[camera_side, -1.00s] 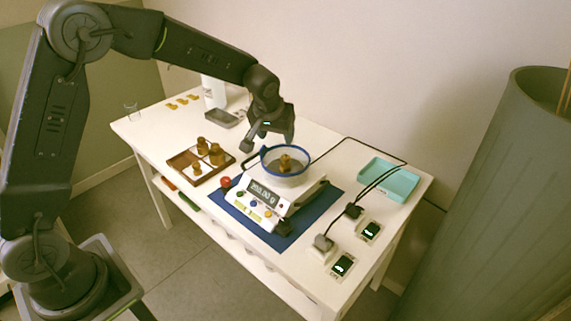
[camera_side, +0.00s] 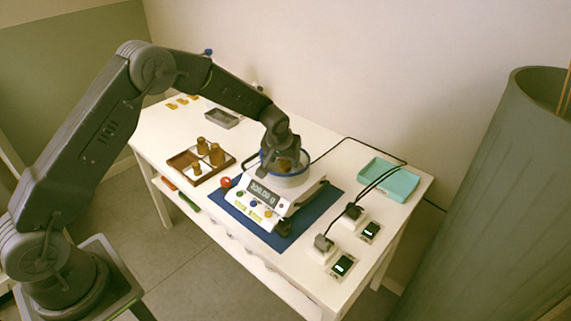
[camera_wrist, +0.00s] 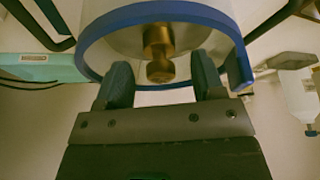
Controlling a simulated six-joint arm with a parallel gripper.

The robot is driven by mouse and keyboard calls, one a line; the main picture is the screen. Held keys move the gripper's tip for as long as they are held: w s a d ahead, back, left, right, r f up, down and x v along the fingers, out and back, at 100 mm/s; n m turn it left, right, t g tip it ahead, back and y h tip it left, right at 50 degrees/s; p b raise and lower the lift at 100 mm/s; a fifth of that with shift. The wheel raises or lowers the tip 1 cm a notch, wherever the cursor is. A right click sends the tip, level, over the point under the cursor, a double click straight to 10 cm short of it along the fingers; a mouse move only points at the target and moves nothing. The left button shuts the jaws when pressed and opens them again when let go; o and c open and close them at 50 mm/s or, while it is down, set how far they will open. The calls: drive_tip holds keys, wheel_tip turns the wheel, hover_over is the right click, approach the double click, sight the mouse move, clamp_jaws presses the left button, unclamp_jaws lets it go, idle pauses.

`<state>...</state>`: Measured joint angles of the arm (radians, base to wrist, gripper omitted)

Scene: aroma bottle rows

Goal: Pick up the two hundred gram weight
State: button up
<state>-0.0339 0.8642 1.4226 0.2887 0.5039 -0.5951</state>
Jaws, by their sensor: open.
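The brass weight (camera_wrist: 158,50) stands in the clear, blue-rimmed bowl (camera_side: 289,181) on the digital scale (camera_side: 258,200). The scale's display is too blurred now to read for certain. My gripper (camera_side: 285,160) is down at the bowl, its fingertips reaching in over the rim. In the wrist view my gripper (camera_wrist: 161,75) is open, with one dark finger on each side of the weight's knob and a gap on both sides. The side view mostly hides the weight behind the gripper.
Several brass weights (camera_side: 216,155) stand in a wooden tray (camera_side: 181,161) left of the scale. A red ball-like knob (camera_side: 225,182) is by the scale's left edge. A teal tray (camera_side: 388,180) and plugs with black cables (camera_side: 323,243) lie to the right. A blue mat (camera_side: 322,207) is under the scale.

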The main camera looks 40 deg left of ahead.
drive_tip(key=shift+x, duration=1.15)
